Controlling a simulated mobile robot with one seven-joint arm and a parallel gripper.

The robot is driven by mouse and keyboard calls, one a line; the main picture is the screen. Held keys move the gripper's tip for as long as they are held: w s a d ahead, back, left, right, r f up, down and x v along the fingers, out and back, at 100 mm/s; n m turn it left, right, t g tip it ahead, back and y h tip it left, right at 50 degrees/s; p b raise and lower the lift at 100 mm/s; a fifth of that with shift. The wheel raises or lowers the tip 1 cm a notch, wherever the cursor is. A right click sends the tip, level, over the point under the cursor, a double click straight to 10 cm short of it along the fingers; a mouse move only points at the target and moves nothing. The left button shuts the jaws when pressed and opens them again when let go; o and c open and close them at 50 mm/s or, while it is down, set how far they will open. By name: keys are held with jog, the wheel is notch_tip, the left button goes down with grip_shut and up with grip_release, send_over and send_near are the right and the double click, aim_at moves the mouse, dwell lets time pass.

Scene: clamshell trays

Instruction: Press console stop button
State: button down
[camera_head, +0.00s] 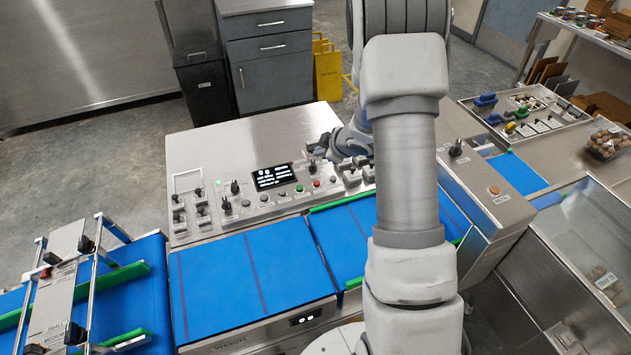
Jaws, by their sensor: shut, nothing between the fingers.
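The console (215,150) is a metal panel behind the blue belt, with a small lit display (273,177), black knobs and a row of push buttons. My gripper (314,162) is shut and empty, low over the console just behind the red button. My arm partly hides it, and I cannot tell whether it touches the panel.
Blue conveyor belts (220,285) with green guides run along the front. A metal frame (65,280) stands over the left belt. Grey drawers (270,75) stand behind the console.

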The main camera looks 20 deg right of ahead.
jog(key=shift+f, duration=0.1)
notch_tip(320, 180, down, 9)
jog(key=b, duration=0.8)
dwell(1.8)
jog(key=shift+f+b, duration=0.25)
jog(key=shift+b, duration=0.1)
jog(key=shift+f+b, duration=0.3)
jog(key=shift+f, duration=0.15)
dwell(0.5)
jog(key=shift+r, duration=0.15)
jog(key=shift+r+p, duration=0.75)
jog(key=shift+p, duration=0.05)
notch_tip(320, 180, up, 5)
jog(key=p, duration=0.4)
jog(key=shift+p, duration=0.3)
